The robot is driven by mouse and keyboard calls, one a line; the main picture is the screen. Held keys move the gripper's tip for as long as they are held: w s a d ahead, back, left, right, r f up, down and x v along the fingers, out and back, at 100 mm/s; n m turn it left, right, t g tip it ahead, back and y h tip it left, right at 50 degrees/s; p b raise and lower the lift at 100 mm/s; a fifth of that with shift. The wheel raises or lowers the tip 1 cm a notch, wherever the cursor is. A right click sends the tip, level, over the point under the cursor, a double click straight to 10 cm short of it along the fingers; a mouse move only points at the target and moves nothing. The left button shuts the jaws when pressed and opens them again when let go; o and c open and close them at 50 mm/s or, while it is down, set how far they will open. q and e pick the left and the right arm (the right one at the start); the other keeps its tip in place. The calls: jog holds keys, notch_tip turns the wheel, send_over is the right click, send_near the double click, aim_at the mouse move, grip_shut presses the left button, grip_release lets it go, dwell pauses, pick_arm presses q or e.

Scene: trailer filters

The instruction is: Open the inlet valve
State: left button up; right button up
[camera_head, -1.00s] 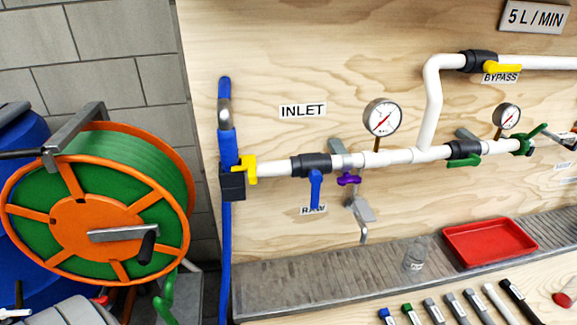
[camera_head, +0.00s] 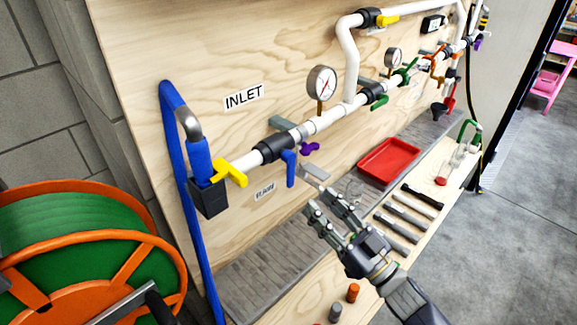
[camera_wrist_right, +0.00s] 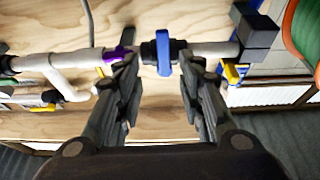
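The INLET label (camera_head: 244,97) is on the plywood panel above the white pipe. Below it, a black valve body (camera_head: 272,149) carries a blue lever (camera_head: 290,168), which points down, across the pipe. A yellow handle (camera_head: 230,172) sits to its left, near the blue hose. My right gripper (camera_head: 326,202) is open and empty, below and right of the blue lever in the head view. In the right wrist view the blue lever (camera_wrist_right: 164,56) shows between the spread fingers (camera_wrist_right: 160,78), beyond their tips and apart from them. My left gripper is not in view.
A purple handle (camera_head: 309,148) is just right of the blue lever. A gauge (camera_head: 321,84) stands above the pipe. A red tray (camera_head: 389,160) and several tools lie along the bench. An orange and green hose reel (camera_head: 85,260) stands at the lower left.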

aim_at(292, 170)
jog(key=p+x, duration=0.1)
jog(key=x, duration=0.2)
jog(key=r+x, duration=0.1)
jog(key=x, duration=0.3)
jog(key=p+x, duration=0.1)
jog(key=x, duration=0.3)
jog(key=shift+s+r+p, duration=0.2)
jog(key=shift+s+p, duration=0.1)
jog(key=shift+s, duration=0.05)
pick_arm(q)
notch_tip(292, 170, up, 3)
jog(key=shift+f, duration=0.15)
pick_arm(e)
grip_shut()
